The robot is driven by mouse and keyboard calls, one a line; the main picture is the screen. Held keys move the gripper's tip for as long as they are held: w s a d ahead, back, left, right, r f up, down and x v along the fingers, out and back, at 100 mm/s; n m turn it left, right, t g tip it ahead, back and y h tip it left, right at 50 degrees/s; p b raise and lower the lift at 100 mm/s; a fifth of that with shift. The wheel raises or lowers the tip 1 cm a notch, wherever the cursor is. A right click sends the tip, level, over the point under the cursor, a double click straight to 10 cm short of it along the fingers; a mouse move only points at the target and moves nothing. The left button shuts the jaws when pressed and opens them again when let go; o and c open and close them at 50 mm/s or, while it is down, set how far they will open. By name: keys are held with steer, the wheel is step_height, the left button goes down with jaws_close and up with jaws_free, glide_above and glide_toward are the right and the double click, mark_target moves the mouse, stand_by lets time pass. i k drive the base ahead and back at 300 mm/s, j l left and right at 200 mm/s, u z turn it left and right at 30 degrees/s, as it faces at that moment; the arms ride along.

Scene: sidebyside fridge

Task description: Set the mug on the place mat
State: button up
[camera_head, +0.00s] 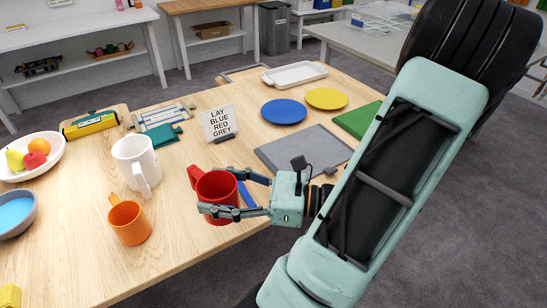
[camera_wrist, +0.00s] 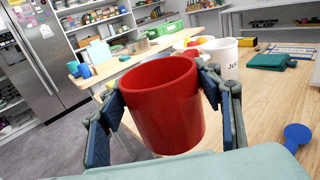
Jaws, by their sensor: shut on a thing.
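My gripper (camera_head: 214,192) is shut on a red mug (camera_head: 213,186), one finger on each side of it. The mug is near the table's front edge and looks roughly upright, its handle pointing left. In the wrist view the red mug (camera_wrist: 168,108) fills the middle, its opening facing up. I cannot tell how far it is above the table. A grey rectangular mat (camera_head: 290,146) lies bare to the right, behind my gripper and arm. A sign (camera_head: 219,123) reads "LAY BLUE RED GREY".
A blue round mat (camera_head: 284,111), a yellow one (camera_head: 326,98), a green mat (camera_head: 356,120) and a white tray (camera_head: 294,75) lie further back. A blue spoon-like item (camera_wrist: 297,134) lies nearby.

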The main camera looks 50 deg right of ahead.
mark_target(302, 146)
steer(key=l+z, duration=0.1)
steer(key=l, duration=1.25)
